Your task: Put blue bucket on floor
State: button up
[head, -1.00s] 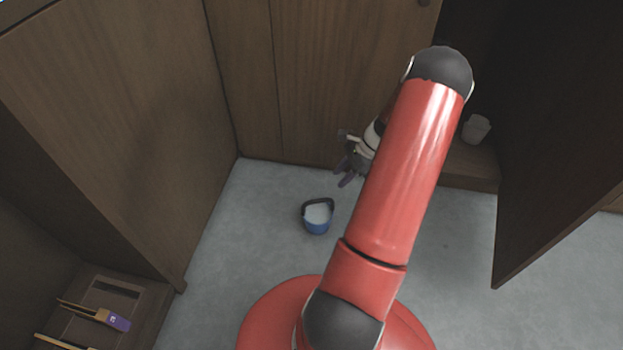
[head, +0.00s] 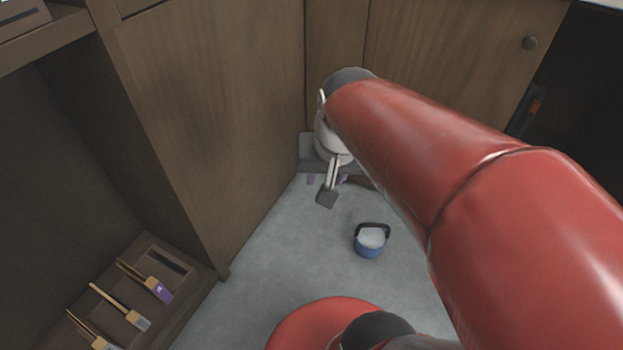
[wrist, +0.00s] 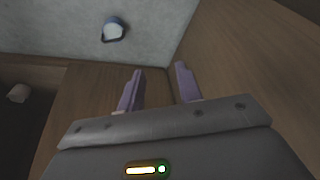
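The blue bucket (head: 369,243) stands upright on the grey floor (head: 300,245), with a dark handle and a pale top or contents. It also shows near the top of the wrist view (wrist: 113,30). My gripper (head: 327,180) is up and to the left of the bucket in the head view, near the corner of the wooden cabinets, and apart from the bucket. In the wrist view its two purple fingers (wrist: 156,88) are spread with nothing between them.
Wooden cabinet panels (head: 200,120) stand close on the left and behind my gripper. A low shelf at lower left holds several brushes (head: 130,318). An open dark cupboard (head: 570,110) is at right. Bare floor surrounds the bucket.

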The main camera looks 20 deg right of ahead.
jog(key=s+a+r+n+t, duration=0.1)
jog(key=s+a+n, duration=0.2)
jog(key=s, duration=0.3)
jog(key=shift+a+r+n+t, duration=0.3)
jog(key=shift+n+t, duration=0.1)
jog(key=shift+n, duration=0.1)
